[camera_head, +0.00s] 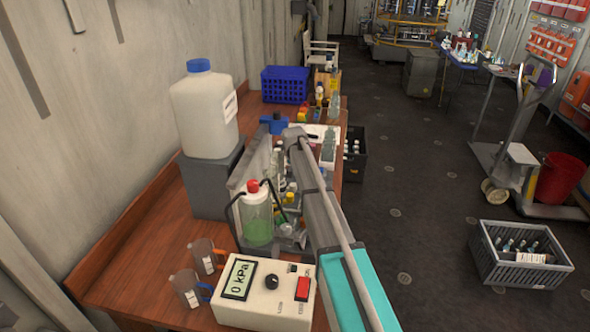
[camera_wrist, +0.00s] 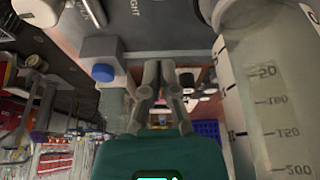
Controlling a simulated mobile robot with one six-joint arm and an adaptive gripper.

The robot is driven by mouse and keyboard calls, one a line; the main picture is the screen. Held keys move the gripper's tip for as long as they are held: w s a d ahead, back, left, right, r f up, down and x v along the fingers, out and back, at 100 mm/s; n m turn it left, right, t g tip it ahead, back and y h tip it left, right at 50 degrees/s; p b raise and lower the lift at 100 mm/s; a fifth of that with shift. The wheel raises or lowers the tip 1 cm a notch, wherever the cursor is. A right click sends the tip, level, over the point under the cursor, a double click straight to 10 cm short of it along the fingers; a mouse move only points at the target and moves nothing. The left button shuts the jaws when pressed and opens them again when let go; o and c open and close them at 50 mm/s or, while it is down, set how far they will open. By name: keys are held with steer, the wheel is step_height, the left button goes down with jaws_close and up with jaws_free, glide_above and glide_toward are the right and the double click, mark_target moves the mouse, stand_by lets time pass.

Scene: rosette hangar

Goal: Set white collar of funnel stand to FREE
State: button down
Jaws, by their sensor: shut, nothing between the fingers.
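In the wrist view, a dark grey panel (camera_wrist: 165,32) with lettering ending in "IGHT" spans the top. A whitish bar-shaped part (camera_wrist: 94,12) sits left of the lettering, and a rounded white part (camera_wrist: 38,12) is at the top left corner. I cannot tell which of them belongs to the white collar, nor its setting. My gripper (camera_wrist: 158,68) is shut and empty, its fingertips just below the panel in the picture; contact is unclear. In the head view, my arm hides the gripper and most of the stand; a blue part (camera_head: 273,124) shows beside the arm.
On the bench stand a white jug (camera_head: 205,110), a green-filled bottle (camera_head: 257,220), a pressure meter (camera_head: 262,293) and beakers (camera_head: 188,288).

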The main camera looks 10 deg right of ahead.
steer(key=p+v, duration=0.6)
steer(key=v, duration=0.1)
steer(key=shift+a+r, duration=0.2)
steer(key=shift+a, duration=0.1)
steer(key=shift+w, duration=0.1)
stand_by(0.3)
